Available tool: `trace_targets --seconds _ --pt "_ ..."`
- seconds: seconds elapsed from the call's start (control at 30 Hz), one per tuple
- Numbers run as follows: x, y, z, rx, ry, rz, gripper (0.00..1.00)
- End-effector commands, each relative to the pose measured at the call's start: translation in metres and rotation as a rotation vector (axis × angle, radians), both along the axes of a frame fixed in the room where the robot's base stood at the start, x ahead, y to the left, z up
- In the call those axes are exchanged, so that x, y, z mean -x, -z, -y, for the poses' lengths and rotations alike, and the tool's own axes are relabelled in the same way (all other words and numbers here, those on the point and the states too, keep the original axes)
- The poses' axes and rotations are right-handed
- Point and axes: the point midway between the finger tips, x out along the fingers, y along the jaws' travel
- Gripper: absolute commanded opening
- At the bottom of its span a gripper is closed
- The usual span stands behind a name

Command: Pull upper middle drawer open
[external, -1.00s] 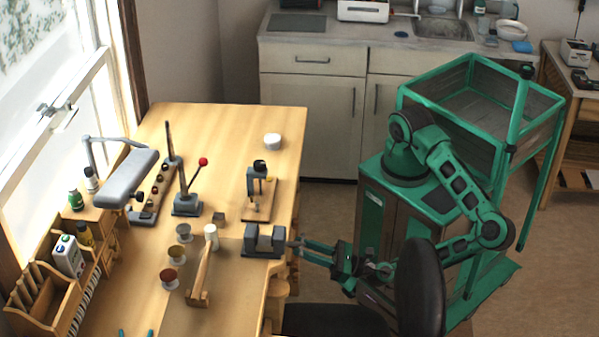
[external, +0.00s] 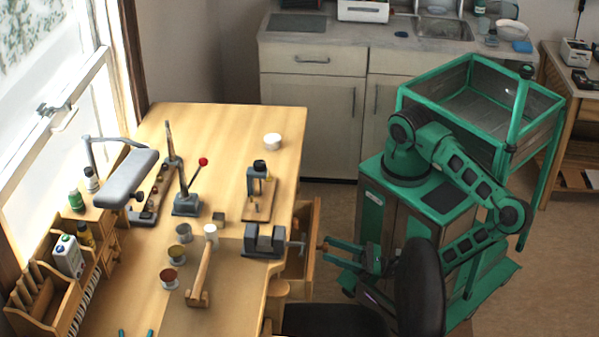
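The wooden workbench (external: 226,135) has one drawer (external: 313,226) pulled out on its right side, just below the tabletop. Its wooden front stands clear of the bench edge, and part of its inside shows. The grey vise on the bench edge hides some of it. My gripper (external: 324,250) is just to the right of the drawer front, with its two teal fingers spread and pointing left at it. Nothing shows between the fingers. Whether a fingertip touches the drawer front or its handle is too small to tell.
The grey vise (external: 264,240) sits on the bench edge, its handle reaching over the open drawer. A dark chair (external: 420,285) stands close in front of my forearm. Lower wooden drawer fronts (external: 277,290) are near the chair. Floor behind the drawer is clear.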

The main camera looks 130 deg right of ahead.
Motion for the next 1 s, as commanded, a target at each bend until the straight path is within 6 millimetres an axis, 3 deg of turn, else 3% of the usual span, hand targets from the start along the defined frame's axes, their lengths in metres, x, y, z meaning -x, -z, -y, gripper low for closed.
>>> trace_targets --seconds 0.27,0.5,0.7,1.0 --pt "0.002 0.001 -0.001 0.000 0.001 0.000 0.44" --pt "0.021 0.014 -0.022 -0.002 -0.002 -0.003 0.44" --pt "0.019 -0.028 -0.019 -0.002 0.001 0.000 0.44" --pt "0.019 -0.056 -0.019 0.001 0.002 -0.001 0.44"
